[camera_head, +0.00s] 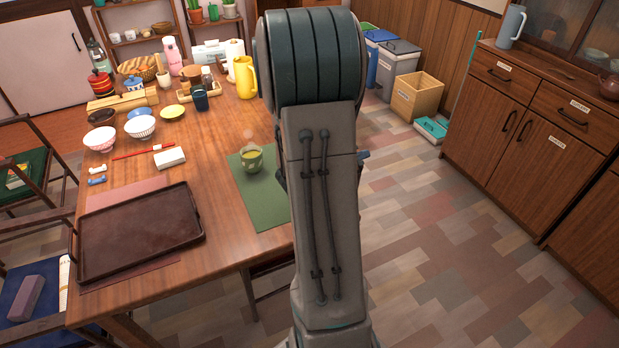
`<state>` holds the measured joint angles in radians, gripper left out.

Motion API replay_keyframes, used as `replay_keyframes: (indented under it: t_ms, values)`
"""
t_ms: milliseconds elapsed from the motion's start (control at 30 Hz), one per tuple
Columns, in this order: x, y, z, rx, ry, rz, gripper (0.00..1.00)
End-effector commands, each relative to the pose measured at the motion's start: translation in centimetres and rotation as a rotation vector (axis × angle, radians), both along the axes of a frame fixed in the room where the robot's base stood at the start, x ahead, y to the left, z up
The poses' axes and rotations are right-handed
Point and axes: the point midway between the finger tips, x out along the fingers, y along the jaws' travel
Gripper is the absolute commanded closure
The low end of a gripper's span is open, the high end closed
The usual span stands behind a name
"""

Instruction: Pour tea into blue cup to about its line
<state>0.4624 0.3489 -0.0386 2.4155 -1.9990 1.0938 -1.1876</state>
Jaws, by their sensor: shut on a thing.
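My gripper is not in view; my own raised arm fills the middle of the picture and hides what lies behind it. A green cup (251,158) with a greenish content stands upright on the green mat (265,207), just left of my arm, with a faint haze above it. A small dark blue cup-like container (200,98) stands farther back on the table. A brown teapot (609,87) stands on the cabinet at the far right, cut by the picture edge. A small bluish piece shows at my arm's right edge; I cannot tell what it is.
A dark tray (190,240) lies at the table's near left. Bowls (140,127), a yellow jug (245,77) and several small items crowd the back of the wooden table. A grey-blue pitcher (511,27) stands on the cabinet (500,110). The floor between is open.

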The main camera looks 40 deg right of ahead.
Motion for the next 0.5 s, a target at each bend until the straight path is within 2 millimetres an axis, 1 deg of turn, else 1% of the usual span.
replay_keyframes:
  t_ms: [33, 167, 267, 400, 500]
  values:
    - [-0.7, -0.3, -1.9, 0.010, -0.043, -0.004, 1.00]
    - [-1.8, -0.7, -3.5, 0.046, -0.142, -0.004, 1.00]
    - [-3.1, -1.1, -3.7, 0.073, -0.224, -0.005, 1.00]
    - [-3.2, -1.2, -3.1, 0.083, -0.239, -0.001, 1.00]
    - [-3.3, -1.2, -3.2, 0.085, -0.247, -0.002, 1.00]
